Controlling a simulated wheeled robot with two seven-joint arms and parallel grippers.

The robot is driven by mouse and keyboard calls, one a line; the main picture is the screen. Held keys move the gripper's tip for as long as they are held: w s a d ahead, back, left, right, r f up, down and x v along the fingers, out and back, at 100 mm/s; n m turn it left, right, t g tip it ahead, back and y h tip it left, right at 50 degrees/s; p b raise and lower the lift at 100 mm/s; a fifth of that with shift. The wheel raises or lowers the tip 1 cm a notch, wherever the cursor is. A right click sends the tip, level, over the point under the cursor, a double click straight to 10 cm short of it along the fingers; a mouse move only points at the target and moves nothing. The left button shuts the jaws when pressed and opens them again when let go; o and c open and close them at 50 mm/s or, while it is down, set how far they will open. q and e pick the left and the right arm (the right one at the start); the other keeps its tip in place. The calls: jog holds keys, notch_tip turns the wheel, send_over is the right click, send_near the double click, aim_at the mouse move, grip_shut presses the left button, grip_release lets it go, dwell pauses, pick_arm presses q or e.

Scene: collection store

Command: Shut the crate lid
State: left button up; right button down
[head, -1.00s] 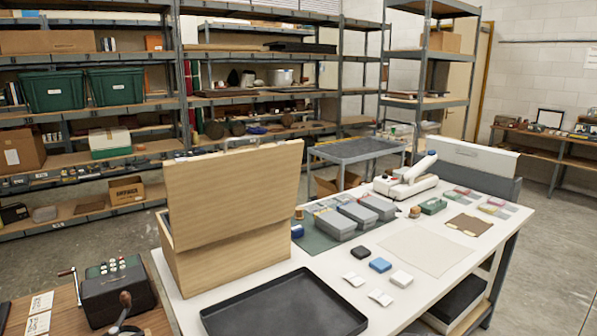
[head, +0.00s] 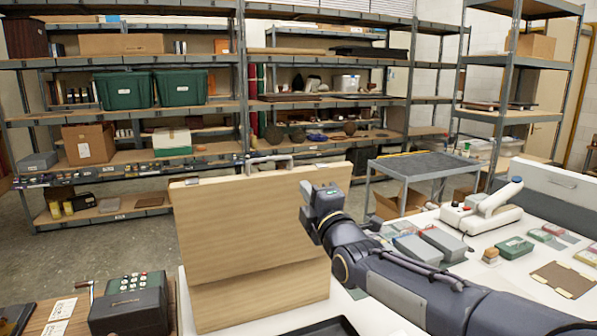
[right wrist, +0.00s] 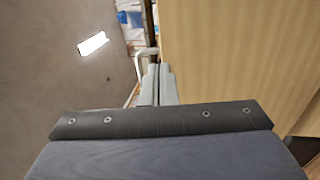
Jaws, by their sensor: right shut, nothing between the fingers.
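The wooden crate (head: 262,297) stands on the white table in the head view. Its lid (head: 235,235) stands open, nearly upright, with its broad pale face towards me. My right gripper (head: 309,191) is at the upper right part of the lid, and my right arm covers the lid's right edge. In the right wrist view the fingers (right wrist: 158,82) are shut and empty, with the wooden lid (right wrist: 225,60) close on their right. I cannot tell whether they touch it. The crate's inside is hidden behind the lid. My left gripper is not in view.
A black tray (head: 325,327) lies in front of the crate. Grey boxes (head: 443,244) and a white device (head: 484,212) stand on the table to the right. A dark crank machine (head: 130,305) is at the lower left. A grey cart (head: 425,166) stands behind.

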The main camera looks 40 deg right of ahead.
aim_at(294, 173)
jog(key=p+x, duration=0.2)
jog(key=x, duration=0.3)
jog(key=shift+w+d, duration=0.1)
